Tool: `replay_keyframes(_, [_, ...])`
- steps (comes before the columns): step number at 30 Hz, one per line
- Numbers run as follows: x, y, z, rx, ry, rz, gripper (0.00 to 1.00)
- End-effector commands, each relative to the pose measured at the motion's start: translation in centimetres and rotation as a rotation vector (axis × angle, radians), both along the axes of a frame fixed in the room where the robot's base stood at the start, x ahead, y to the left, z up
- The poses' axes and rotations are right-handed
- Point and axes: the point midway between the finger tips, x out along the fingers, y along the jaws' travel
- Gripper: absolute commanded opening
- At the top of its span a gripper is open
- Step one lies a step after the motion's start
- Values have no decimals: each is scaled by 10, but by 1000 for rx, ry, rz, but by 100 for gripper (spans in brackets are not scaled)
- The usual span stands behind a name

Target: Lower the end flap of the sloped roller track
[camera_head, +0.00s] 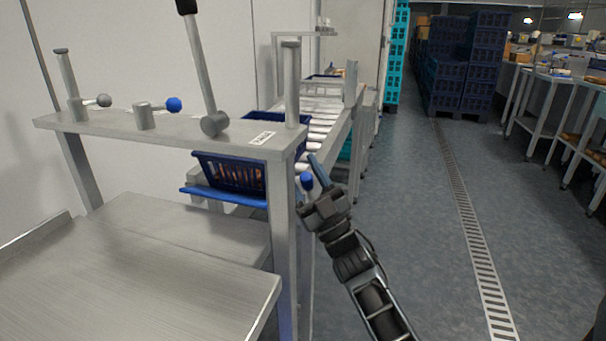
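The sloped roller track (322,117) runs from the back toward the metal frame at centre left. A blue crate (229,174) with brown contents sits tilted at its near end, under the frame's top bar. A flat blue strip (228,197) runs along the crate's lower front edge; I cannot tell whether it is the end flap. My gripper (310,168) is just right of the frame's right post, beside the track's near end. A small blue piece (306,180) shows at its fingers. I cannot tell whether it is held, or how far the fingers are apart.
The top bar (180,128) carries a tall lever (202,70) and a blue-knobbed handle (173,104). A steel table (130,285) fills the lower left. The right post (283,235) stands close to my gripper. The floor (400,200) to the right is clear.

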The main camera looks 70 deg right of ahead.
Motion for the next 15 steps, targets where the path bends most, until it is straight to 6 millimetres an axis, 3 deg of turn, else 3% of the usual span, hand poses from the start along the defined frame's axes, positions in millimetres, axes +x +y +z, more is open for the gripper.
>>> replay_keyframes(7, [-3, 1, -4, 1, 0, 0, 52])
replay_keyframes(15, [-29, 11, -36, 2, 3, 1, 52])
